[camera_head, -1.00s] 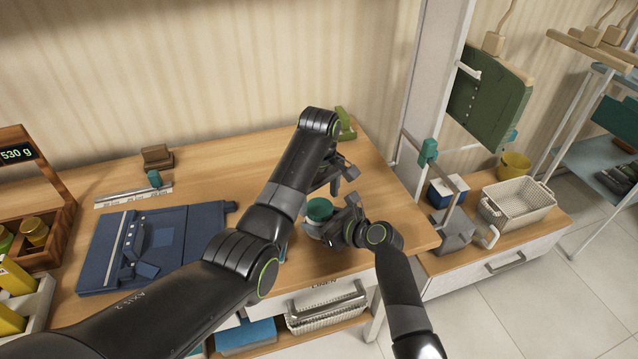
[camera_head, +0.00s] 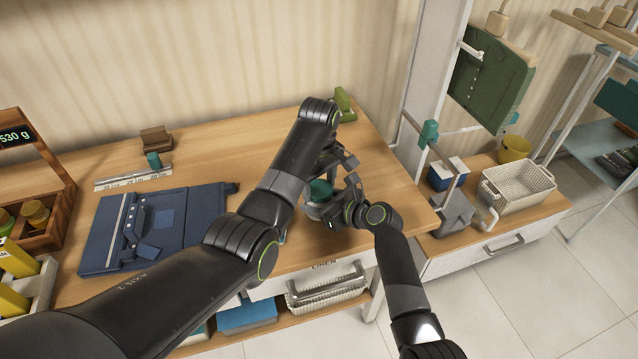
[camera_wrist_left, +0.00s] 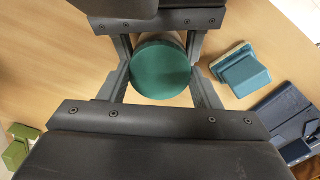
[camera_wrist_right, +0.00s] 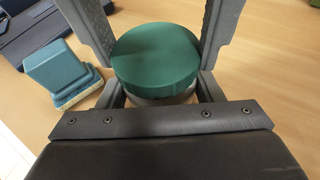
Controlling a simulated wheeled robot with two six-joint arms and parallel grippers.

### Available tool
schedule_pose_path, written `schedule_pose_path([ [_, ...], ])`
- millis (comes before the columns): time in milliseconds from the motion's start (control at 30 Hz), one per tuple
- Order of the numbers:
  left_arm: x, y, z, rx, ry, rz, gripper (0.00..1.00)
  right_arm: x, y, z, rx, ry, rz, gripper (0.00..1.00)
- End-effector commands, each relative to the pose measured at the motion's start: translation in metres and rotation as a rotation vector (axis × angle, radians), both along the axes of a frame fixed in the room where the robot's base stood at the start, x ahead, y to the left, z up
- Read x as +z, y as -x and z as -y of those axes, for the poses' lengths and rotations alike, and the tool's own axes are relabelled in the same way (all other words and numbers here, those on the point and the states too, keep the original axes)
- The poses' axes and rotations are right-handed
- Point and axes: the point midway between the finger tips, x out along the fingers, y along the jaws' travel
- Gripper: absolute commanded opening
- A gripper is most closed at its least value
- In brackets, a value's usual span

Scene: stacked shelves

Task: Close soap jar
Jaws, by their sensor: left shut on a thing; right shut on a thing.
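The soap jar has a round green lid (camera_head: 320,190) and stands on the wooden table near its front right edge. In the right wrist view the pale jar body (camera_wrist_right: 160,98) shows just below the lid (camera_wrist_right: 155,55); I cannot tell if a gap is left between them. My left gripper (camera_wrist_left: 160,72) is shut around the lid's sides. My right gripper (camera_wrist_right: 158,90) is shut on the jar body, low and from the front right. In the head view both grippers partly hide the jar.
A teal block on a pale base (camera_wrist_left: 242,70) lies beside the jar. A dark blue case (camera_head: 155,228) lies on the table's left half. A green object (camera_head: 344,103) stands at the back. A grey stand (camera_head: 455,212) and a wire basket (camera_head: 518,190) are on the lower cabinet at right.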

Motion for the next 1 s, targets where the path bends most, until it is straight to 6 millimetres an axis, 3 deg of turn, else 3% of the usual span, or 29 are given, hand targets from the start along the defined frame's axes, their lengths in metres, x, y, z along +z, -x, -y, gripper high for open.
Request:
schedule_pose_path([
  [167, -0.0006, 0.0008, -0.0009, -0.141, -0.003, -0.005, 0.3, -0.0001, -0.0007, 0.0013, -0.004, 0.002, 0.0, 0.0],
  [1000, -0.0018, -0.0009, -0.0025, -1.52, -0.004, -0.007, 0.3, -0.0001, -0.0011, 0.0024, -0.005, 0.004, 0.002, 0.0],
])
